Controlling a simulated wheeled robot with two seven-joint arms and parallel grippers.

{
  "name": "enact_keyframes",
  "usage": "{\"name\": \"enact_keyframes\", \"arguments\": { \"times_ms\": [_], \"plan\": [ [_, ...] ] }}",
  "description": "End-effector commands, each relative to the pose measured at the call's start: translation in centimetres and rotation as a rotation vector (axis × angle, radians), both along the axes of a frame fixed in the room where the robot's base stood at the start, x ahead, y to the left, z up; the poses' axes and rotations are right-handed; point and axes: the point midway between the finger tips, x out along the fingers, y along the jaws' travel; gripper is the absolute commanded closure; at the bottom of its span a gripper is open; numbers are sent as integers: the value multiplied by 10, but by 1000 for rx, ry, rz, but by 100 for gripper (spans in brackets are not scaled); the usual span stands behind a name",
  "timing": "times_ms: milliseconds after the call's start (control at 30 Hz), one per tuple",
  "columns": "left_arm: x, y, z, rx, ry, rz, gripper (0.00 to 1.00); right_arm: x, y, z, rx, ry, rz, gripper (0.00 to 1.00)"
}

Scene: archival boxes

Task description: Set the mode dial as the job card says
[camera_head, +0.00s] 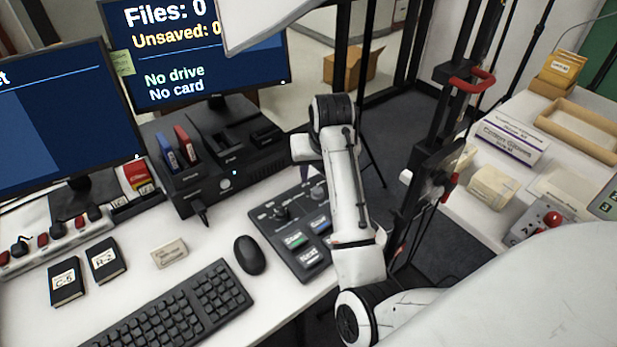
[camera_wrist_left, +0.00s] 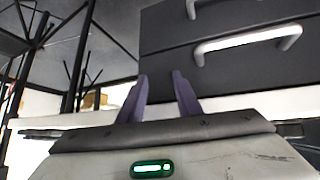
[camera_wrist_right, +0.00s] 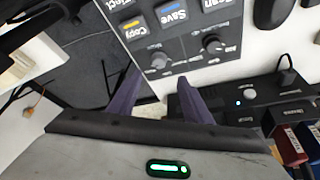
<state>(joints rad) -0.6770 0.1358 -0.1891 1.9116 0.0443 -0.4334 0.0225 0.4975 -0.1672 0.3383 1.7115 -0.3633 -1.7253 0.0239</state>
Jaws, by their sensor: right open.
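The black control panel (camera_head: 290,235) lies at the desk's right edge, with lit keys and small knobs. One knob (camera_head: 281,213) shows left of my right arm. In the right wrist view two knobs, a left one (camera_wrist_right: 158,60) and a right one (camera_wrist_right: 213,43), sit beyond the fingertips; their small labels are unreadable. My right gripper (camera_wrist_right: 158,77) is open and empty over the panel's knob end, apart from the knobs. My left gripper (camera_wrist_left: 160,74) is open and empty before a dark drawer unit. A small printed card (camera_head: 169,252) lies on the desk; its text is illegible.
A black dock (camera_head: 225,170) with red and blue cartridges stands behind the panel. A mouse (camera_head: 249,254), keyboard (camera_head: 175,310) and two labelled black drives lie left. The monitor (camera_head: 190,60) reads "Files: 0", "No drive", "No card". A side table (camera_head: 510,190) holds boxes.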

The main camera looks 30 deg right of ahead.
Motion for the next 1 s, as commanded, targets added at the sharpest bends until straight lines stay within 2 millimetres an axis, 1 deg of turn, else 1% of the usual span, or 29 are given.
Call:
{"name": "enact_keyframes", "arguments": {
  "times_ms": [100,300,400,500,700,900,933,1000],
  "plan": [
    [-7,0,-4,1,16,-2,69,5,-3,-19,0,5,-1,55],
    [-13,-1,-8,1,29,-3,69,18,-10,-54,-1,4,0,55],
    [-12,-1,-7,1,28,-3,69,24,-12,-68,0,2,1,55],
    [-12,-1,-6,1,27,-3,69,28,-14,-78,-1,1,1,55],
    [-9,-1,-4,1,21,-2,69,32,-16,-87,-1,-1,0,55],
    [-2,-1,0,0,6,-2,69,32,-16,-88,-1,-1,0,55],
    [-2,-1,0,0,5,-2,69,32,-16,-88,-1,-1,0,56],
    [-2,-1,1,-1,4,-2,69,32,-16,-88,-1,-1,0,68]
  ]
}}
